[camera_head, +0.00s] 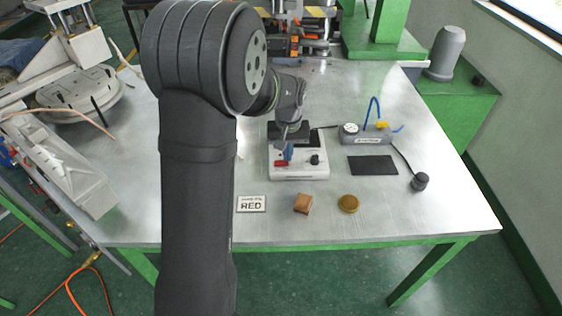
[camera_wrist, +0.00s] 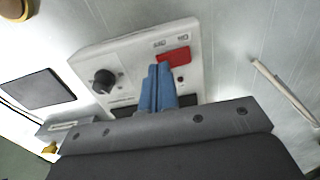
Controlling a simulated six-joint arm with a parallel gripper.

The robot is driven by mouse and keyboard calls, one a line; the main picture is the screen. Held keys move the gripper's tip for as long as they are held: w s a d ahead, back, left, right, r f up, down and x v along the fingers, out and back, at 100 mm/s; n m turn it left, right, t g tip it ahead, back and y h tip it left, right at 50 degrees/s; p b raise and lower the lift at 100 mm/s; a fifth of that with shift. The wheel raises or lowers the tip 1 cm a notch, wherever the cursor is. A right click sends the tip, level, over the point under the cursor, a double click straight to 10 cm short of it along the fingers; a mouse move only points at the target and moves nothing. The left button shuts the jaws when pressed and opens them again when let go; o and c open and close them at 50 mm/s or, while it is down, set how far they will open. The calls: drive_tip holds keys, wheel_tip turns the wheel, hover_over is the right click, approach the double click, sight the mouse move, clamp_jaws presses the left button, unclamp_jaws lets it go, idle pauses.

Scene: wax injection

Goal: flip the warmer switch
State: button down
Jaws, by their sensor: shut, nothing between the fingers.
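The warmer is a white box (camera_head: 312,172) on the metal table, with a black knob (camera_head: 315,160) and a red switch (camera_head: 280,163) on its top panel. In the wrist view the warmer (camera_wrist: 140,55) fills the upper middle, with the knob (camera_wrist: 103,80) on the left and the red switch (camera_wrist: 175,57) beside my fingertips. My gripper (camera_head: 288,151) is over the panel, its blue fingers pointing at the switch area. In the wrist view my gripper (camera_wrist: 160,68) has its fingers together and empty, tips close to the switch's edge. I cannot tell whether they touch it.
A label reading RED (camera_head: 251,204), a brown block (camera_head: 302,203) and a round golden piece (camera_head: 348,203) lie in front of the warmer. A dark pad (camera_head: 372,165) and a grey device with a blue tube (camera_head: 367,138) are to its right. A black cylinder (camera_head: 419,182) stands farther right.

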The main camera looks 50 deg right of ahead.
drive_tip(key=shift+f, duration=0.5)
drive_tip(key=shift+r, duration=3.5)
drive_tip(key=shift+f, duration=0.1)
wheel_tip(320, 180, down, 7)
drive_tip(key=shift+r, duration=0.2)
wheel_tip(320, 180, up, 10)
drive_tip(key=a, duration=0.1)
drive_tip(key=shift+s+a+f, duration=0.15)
drive_tip(key=shift+s+f, duration=0.05)
drive_tip(key=shift+f, duration=0.05)
